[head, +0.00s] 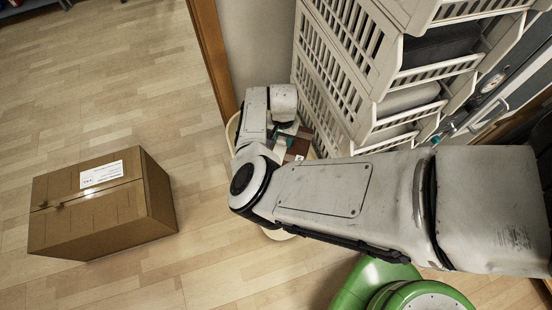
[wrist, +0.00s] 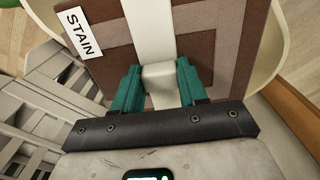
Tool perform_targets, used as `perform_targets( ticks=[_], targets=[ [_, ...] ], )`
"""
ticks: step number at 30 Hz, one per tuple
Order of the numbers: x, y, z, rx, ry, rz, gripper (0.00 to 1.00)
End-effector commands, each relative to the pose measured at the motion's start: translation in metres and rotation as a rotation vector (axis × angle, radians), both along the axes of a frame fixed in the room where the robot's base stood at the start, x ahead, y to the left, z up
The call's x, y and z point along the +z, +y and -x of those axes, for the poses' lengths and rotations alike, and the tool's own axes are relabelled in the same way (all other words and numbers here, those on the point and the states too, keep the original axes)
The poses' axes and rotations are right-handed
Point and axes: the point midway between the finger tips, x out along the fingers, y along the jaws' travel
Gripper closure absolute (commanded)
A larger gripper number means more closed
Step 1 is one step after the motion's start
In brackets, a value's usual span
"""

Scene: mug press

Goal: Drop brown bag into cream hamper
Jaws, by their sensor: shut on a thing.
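The brown bag (wrist: 215,55) has a pale strap down its middle and a white tag reading STAIN. My gripper (wrist: 158,78) has teal fingers shut on the pale strap piece at the bag's near edge. In the head view my arm hides most of my gripper (head: 288,136), and only a small part of the bag (head: 298,149) shows. The cream hamper (head: 231,131) shows as a curved rim below my wrist. In the wrist view the hamper's rim (wrist: 280,42) curves round both sides of the bag. I cannot tell how deep the bag hangs relative to the rim.
Cream stacked slatted bins (head: 340,75) holding dark and pale cloth stand close to the right of the hamper. A wooden door frame (head: 212,55) and wall are behind it. A cardboard box (head: 100,205) sits on the floor at left. Floor between box and hamper is clear.

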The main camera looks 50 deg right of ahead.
Motion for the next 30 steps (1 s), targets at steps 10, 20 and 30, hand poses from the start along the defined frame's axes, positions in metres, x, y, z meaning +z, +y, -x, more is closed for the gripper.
perform_targets(
  ticks=[10, 20, 30],
  targets=[
    [-0.028, 0.0, 0.0, 0.0, -0.001, 0.002, 0.9],
    [-0.027, 0.0, 0.0, 0.001, 0.0, 0.001, 0.47],
    [-0.027, 0.0, 0.0, 0.001, 0.0, 0.001, 0.28]
  ],
)
